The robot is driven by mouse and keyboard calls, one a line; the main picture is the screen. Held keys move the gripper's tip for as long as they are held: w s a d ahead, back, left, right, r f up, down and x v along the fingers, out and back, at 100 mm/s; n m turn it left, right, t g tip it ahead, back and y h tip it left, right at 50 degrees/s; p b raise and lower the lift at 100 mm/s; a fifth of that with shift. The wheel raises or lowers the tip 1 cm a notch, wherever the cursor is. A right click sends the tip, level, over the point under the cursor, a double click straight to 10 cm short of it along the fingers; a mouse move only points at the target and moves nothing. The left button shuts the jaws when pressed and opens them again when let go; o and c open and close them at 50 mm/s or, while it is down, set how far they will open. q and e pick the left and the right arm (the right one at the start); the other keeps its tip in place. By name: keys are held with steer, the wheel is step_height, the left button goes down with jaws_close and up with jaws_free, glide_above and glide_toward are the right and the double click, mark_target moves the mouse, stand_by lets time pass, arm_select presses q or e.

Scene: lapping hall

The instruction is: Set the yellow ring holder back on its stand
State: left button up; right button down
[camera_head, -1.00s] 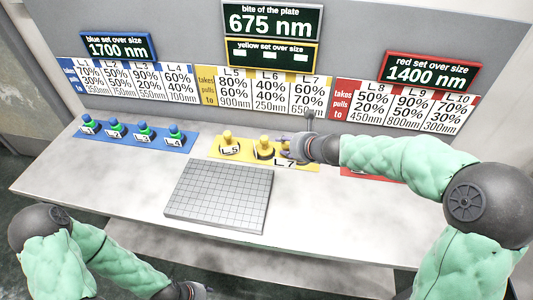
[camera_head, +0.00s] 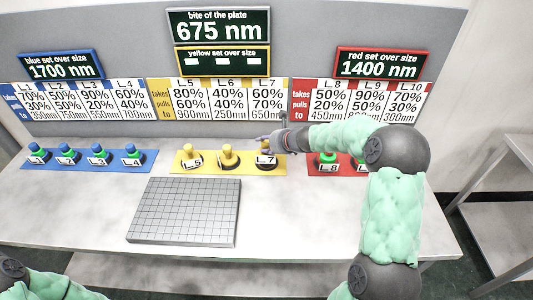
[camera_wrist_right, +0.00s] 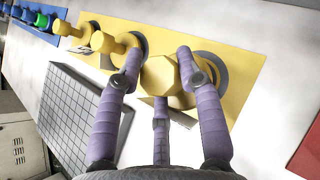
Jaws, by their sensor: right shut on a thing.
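The yellow ring holder (camera_wrist_right: 160,76), a knob-topped piece, sits between the fingers of my right gripper (camera_wrist_right: 161,72) in the right wrist view. The right gripper is shut on it. A dark round stand (camera_wrist_right: 221,70) on the yellow mat shows just beyond the holder, partly hidden by a finger. In the head view my right gripper (camera_head: 268,143) is over the L.7 place at the right of the yellow mat (camera_head: 211,171), and hides most of the holder. I cannot tell whether the holder touches its stand. My left gripper is out of view.
Two other yellow holders (camera_head: 194,153) (camera_head: 227,154) stand left of the gripper. Blue-green holders (camera_head: 98,153) stand on a blue mat, and a green-topped one (camera_head: 327,159) on a red mat. A gridded grey plate (camera_head: 185,211) lies in front. The table's right front is clear.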

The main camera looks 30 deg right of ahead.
steer(key=shift+w+d+f, duration=0.15)
steer(key=shift+d+f, duration=0.05)
steer(key=shift+f, duration=0.05)
steer(key=shift+w+d+f+b, duration=0.1)
steer(key=shift+f+b, duration=0.6)
steer(key=shift+f, duration=0.25)
steer(key=shift+w+d+f+b, duration=0.1)
steer(key=shift+f+b, duration=0.6)
steer(key=shift+f, duration=0.2)
steer(key=shift+f, duration=0.15)
steer(key=c, duration=0.8)
jaws_free()
